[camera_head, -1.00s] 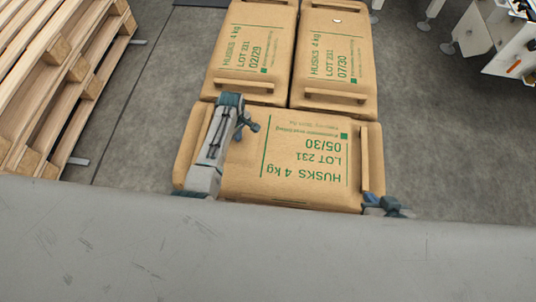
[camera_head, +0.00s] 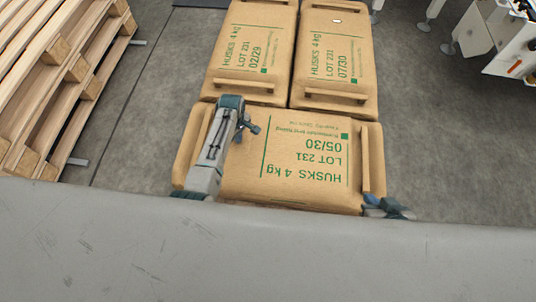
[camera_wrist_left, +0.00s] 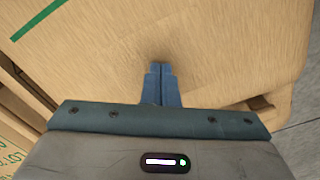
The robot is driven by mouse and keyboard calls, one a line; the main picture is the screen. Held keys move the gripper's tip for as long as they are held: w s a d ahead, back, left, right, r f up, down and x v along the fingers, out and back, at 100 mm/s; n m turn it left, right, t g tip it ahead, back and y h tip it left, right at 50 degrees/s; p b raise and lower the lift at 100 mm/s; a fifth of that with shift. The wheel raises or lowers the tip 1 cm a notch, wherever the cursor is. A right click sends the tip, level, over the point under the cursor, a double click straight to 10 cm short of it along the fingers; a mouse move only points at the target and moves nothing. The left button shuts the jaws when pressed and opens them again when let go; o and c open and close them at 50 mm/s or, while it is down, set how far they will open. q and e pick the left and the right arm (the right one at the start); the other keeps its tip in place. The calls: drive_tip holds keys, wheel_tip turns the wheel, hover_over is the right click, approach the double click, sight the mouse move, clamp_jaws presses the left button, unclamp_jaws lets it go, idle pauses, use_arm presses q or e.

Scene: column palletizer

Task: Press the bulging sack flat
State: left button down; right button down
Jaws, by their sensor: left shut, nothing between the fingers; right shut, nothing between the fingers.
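A tan sack (camera_head: 305,170) marked HUSKS 4 kg, 05/30 lies nearest me, with a handle strip at each end. My left arm reaches over its left end and hides part of it. In the left wrist view my left gripper (camera_wrist_left: 160,72) is shut, with its fingertips at the surface of the near sack (camera_wrist_left: 190,35), close to a corner. The sack dips or shades slightly around the tips. My right gripper (camera_head: 374,202) is shut beside the sack's near right corner, by the right handle.
Two similar sacks, one marked 02/29 (camera_head: 248,45) and one marked 07/30 (camera_head: 335,50), lie side by side behind the near one. Wooden pallets (camera_head: 60,80) stand at the left. White equipment (camera_head: 490,35) stands at the right. Grey floor is clear at the right.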

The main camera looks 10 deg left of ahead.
use_arm(q)
drive_tip(key=shift+s+f, duration=0.1)
drive_tip(key=shift+f, duration=0.1)
idle(0.3)
drive_tip(key=shift+s+f, duration=0.15)
idle(1.0)
drive_tip(key=shift+r+p, duration=0.6)
drive_tip(key=shift+p, duration=0.45)
wheel_tip(320, 180, up, 8)
drive_tip(key=p, duration=0.8)
drive_tip(key=shift+w+p, duration=0.25)
drive_tip(key=shift+p, duration=0.1)
